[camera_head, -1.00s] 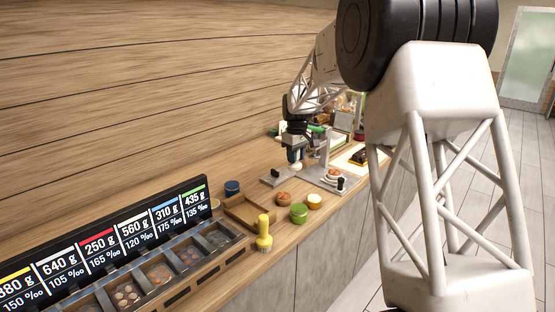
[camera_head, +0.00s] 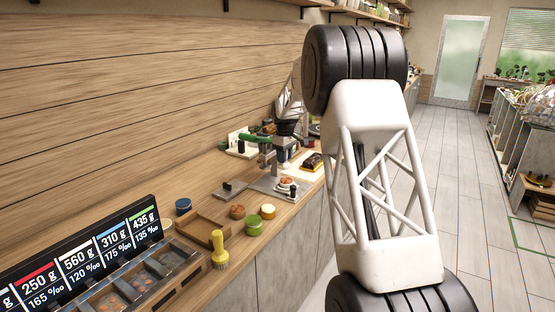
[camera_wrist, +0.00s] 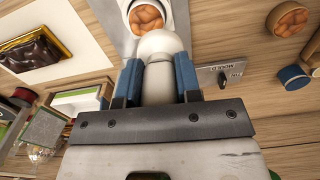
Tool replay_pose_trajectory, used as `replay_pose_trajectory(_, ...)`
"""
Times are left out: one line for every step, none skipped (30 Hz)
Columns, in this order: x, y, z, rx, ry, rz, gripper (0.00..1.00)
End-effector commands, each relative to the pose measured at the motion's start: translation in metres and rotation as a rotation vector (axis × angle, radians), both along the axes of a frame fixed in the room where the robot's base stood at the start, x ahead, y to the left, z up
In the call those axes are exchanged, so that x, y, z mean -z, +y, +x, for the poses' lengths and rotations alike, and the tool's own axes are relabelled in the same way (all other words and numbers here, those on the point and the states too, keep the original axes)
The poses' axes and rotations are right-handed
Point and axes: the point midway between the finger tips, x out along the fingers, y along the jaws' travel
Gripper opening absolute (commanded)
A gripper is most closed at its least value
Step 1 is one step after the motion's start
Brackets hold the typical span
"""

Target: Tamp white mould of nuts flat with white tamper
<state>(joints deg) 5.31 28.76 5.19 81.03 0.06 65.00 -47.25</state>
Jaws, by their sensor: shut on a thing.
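My gripper (camera_wrist: 158,85) is shut on the white tamper (camera_wrist: 160,68) in the wrist view, with a blue-padded finger on each side of its body. The tamper's rounded white end points away from my wrist. Just beyond it is the white mould (camera_wrist: 128,6), filled with brown nuts (camera_wrist: 147,18). The tamper overlaps the mould's near edge in the picture; I cannot tell whether they touch.
A dark packaged item (camera_head: 312,162) lies beyond.

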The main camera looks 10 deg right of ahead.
Motion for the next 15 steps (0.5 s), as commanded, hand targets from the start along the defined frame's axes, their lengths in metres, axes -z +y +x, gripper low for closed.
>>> replay_pose_trajectory(0.002,-0.006,0.005,-0.002,0.000,0.000,0.05)
replay_pose_trajectory(0.002,-0.008,0.007,-0.003,0.000,0.000,0.05)
replay_pose_trajectory(0.003,-0.010,0.010,-0.005,0.000,0.000,0.05)
replay_pose_trajectory(0.003,-0.012,0.011,-0.006,0.000,0.000,0.05)
replay_pose_trajectory(0.004,-0.013,0.013,-0.007,-0.001,0.001,0.05)
replay_pose_trajectory(0.004,-0.014,0.014,-0.009,0.000,0.000,0.05)
replay_pose_trajectory(0.005,-0.015,0.015,-0.010,0.000,0.000,0.05)
replay_pose_trajectory(0.005,-0.016,0.016,-0.011,0.000,0.000,0.05)
replay_pose_trajectory(0.005,-0.016,0.016,-0.011,0.000,0.000,0.05)
replay_pose_trajectory(0.005,-0.016,0.016,-0.012,0.000,0.000,0.05)
replay_pose_trajectory(0.005,-0.017,0.016,-0.012,-0.001,0.001,0.05)
replay_pose_trajectory(0.005,-0.017,0.017,-0.012,-0.001,0.001,0.05)
replay_pose_trajectory(0.005,-0.017,0.016,-0.012,-0.001,0.000,0.05)
replay_pose_trajectory(0.005,-0.017,0.016,-0.012,-0.001,0.000,0.05)
replay_pose_trajectory(0.005,-0.016,0.016,-0.012,-0.001,0.000,0.05)
